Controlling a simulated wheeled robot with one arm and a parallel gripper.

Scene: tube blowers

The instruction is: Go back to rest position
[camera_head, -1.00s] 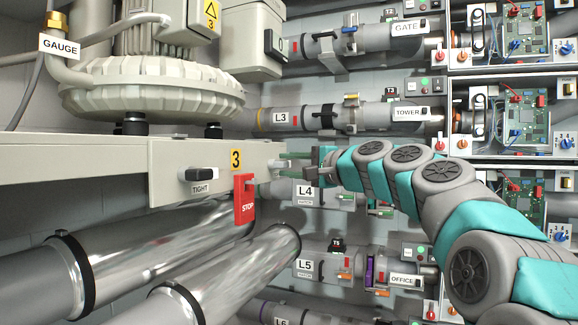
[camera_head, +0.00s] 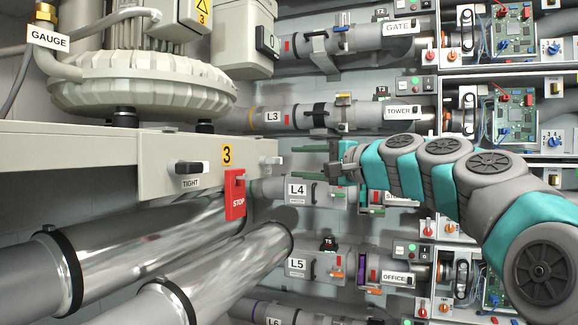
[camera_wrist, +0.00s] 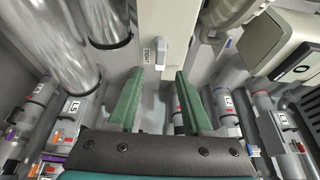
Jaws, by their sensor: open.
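My gripper (camera_head: 308,162) is at the end of my teal and grey arm, just right of the end of the beige beam. Its two green fingers point left and stand apart with nothing between them. In the wrist view my gripper (camera_wrist: 155,92) also shows open and empty. A white handle (camera_wrist: 161,52) on the beam's end face lies beyond the fingertips, apart from them. The same handle (camera_head: 271,160) shows in the head view, left of the fingers.
Tube L3 (camera_head: 270,117) runs above my gripper and tube L4 (camera_head: 297,189) just below. Shiny pipes (camera_head: 200,260) lie lower left. Circuit panels (camera_head: 515,115) stand behind on the right.

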